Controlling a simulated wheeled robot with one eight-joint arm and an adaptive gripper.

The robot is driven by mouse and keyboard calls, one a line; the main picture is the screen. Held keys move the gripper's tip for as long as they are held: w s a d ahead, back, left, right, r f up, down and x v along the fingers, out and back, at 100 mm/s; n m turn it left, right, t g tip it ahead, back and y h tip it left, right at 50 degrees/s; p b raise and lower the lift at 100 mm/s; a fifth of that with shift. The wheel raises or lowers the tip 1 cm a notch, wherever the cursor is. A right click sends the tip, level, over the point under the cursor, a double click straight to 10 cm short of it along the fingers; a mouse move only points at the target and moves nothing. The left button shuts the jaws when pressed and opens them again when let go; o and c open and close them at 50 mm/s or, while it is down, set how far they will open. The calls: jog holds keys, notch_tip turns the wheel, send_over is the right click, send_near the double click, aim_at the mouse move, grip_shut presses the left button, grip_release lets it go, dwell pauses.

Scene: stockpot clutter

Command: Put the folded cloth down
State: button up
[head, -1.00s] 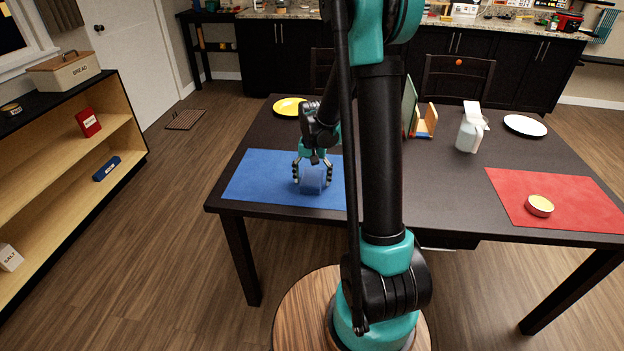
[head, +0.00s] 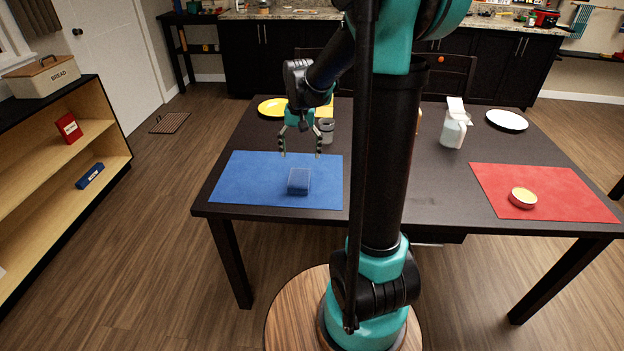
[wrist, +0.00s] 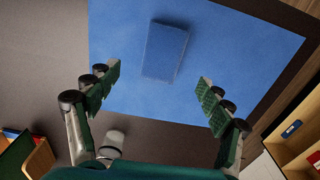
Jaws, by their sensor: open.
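The folded cloth (head: 299,182) is a small blue block-like bundle lying on the blue mat (head: 245,180), near the mat's right front part. In the wrist view the folded cloth (wrist: 166,51) lies flat on the blue mat (wrist: 230,60), beyond my fingertips. My gripper (head: 299,154) is open and empty, raised above the mat and a little behind the cloth, with no contact. In the wrist view my gripper (wrist: 158,80) shows its two green-padded fingers spread wide with nothing between them.
A grey cup (head: 326,130) stands behind the mat. A yellow plate (head: 272,107), a white pitcher (head: 453,130) and a white plate (head: 507,120) are on the table. A red mat (head: 565,195) holds a round tin (head: 523,197). A shelf unit (head: 118,160) stands at left.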

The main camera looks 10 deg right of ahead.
jog(key=s+d+f+n+t, duration=0.1)
jog(key=s+d+f+t, duration=0.1)
jog(key=s, duration=0.8)
jog(key=s+d+f+n+t, duration=0.1)
jog(key=s+f, duration=0.4)
jog(key=s, duration=0.5)
jog(key=shift+s+d+f+n+t, duration=0.15)
jog(key=shift+s+d+n+t, duration=0.2)
jog(key=shift+n+t, duration=0.25)
jog(key=shift+w, duration=0.25)
